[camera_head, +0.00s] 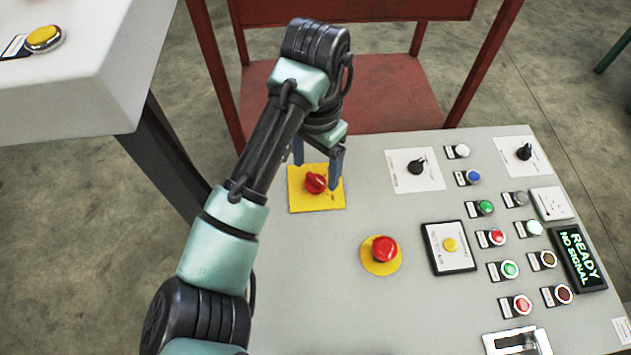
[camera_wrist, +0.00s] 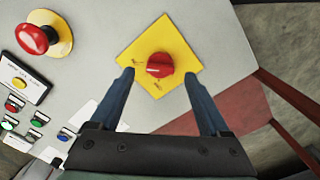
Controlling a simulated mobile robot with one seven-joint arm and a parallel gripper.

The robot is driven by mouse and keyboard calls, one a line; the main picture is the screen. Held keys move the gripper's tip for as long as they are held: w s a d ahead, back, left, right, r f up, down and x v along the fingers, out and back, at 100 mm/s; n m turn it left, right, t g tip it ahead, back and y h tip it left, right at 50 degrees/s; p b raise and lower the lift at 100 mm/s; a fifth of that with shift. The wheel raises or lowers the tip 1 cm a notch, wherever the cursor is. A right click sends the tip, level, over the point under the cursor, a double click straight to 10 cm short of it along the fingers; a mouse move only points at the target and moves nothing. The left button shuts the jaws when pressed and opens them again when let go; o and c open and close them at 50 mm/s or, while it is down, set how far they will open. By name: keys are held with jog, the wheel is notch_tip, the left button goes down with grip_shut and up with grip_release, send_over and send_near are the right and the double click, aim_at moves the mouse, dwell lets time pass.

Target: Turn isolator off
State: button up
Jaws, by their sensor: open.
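The isolator is a red rotary knob (camera_head: 316,183) on a square yellow plate (camera_head: 331,200) near the upper left of the grey panel. In the wrist view the red knob (camera_wrist: 160,65) sits on its yellow plate (camera_wrist: 150,37), centred ahead of my fingers. My gripper (camera_head: 318,172) is over the plate from behind, pointing down. In the wrist view my gripper (camera_wrist: 157,76) is open, with one blue finger to each side of the knob and a gap on both sides. Neither finger visibly touches the knob. I cannot tell the exact height of the fingertips.
A red emergency mushroom button (camera_head: 384,248) on a yellow disc is right of and below the isolator. Black selector switches (camera_head: 416,166) and several coloured buttons (camera_head: 485,208) fill the right side, beside a green display (camera_head: 578,257). A red frame (camera_head: 390,90) stands behind the panel.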

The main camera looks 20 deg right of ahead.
aim_at(316, 178)
notch_tip(316, 178, down, 3)
jog(key=shift+f+b, duration=0.1)
jog(key=shift+b, duration=0.45)
jog(key=shift+c, duration=0.2)
grip_shut()
